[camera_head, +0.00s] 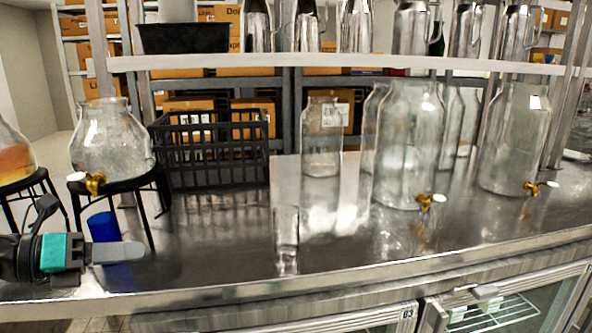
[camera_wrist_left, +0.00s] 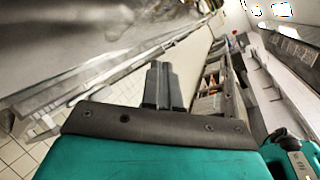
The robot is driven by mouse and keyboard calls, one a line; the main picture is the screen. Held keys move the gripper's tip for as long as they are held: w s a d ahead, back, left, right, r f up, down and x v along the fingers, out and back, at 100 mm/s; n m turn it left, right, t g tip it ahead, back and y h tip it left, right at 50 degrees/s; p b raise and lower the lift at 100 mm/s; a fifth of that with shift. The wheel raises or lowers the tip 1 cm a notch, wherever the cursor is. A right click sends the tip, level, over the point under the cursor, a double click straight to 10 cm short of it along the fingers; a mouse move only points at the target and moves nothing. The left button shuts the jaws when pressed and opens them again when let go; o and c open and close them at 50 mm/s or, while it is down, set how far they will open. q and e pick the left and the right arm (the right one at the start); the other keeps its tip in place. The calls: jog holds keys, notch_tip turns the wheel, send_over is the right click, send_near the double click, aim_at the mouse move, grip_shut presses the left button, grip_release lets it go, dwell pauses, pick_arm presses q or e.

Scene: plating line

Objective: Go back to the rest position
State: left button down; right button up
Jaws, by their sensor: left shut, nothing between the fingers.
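My left gripper (camera_head: 135,251) reaches in from the left edge of the head view, over the front left of the steel counter (camera_head: 215,250). Its grey fingers are together with nothing between them. The closed fingers also show in the left wrist view (camera_wrist_left: 161,85), pointing past the counter edge towards the floor and aisle. A blue cup (camera_head: 103,227) stands just behind the gripper, partly hidden by it; I cannot tell whether they touch. My right gripper is in neither view.
A glass dispenser (camera_head: 110,140) stands on a black stand behind the gripper. A black crate (camera_head: 210,155) is further back. A clear drinking glass (camera_head: 286,240) stands mid-counter. Large glass dispensers (camera_head: 405,150) stand right. A shelf (camera_head: 350,61) with metal jugs runs above.

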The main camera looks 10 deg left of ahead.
pick_arm(q)
jog(key=s+d+f+n+t+y, duration=0.2)
jog(key=f+n+y, duration=0.1)
jog(key=f+n, duration=0.55)
jog(key=s+d+f+n+t+y, duration=0.1)
jog(key=s+d+f+n+y, duration=0.15)
jog(key=f+n, duration=0.65)
jog(key=s+d+f+n+t+y, duration=0.2)
jog(key=s+f+n+y, duration=0.15)
jog(key=f+n, duration=0.6)
jog(key=s+d+f+n+g, duration=0.3)
jog(key=s+d+f+n, duration=0.2)
jog(key=d+n, duration=0.3)
jog(key=shift+s+f+n+g+y, duration=0.3)
jog(key=shift+s+f+y, duration=0.1)
jog(key=shift+s, duration=0.5)
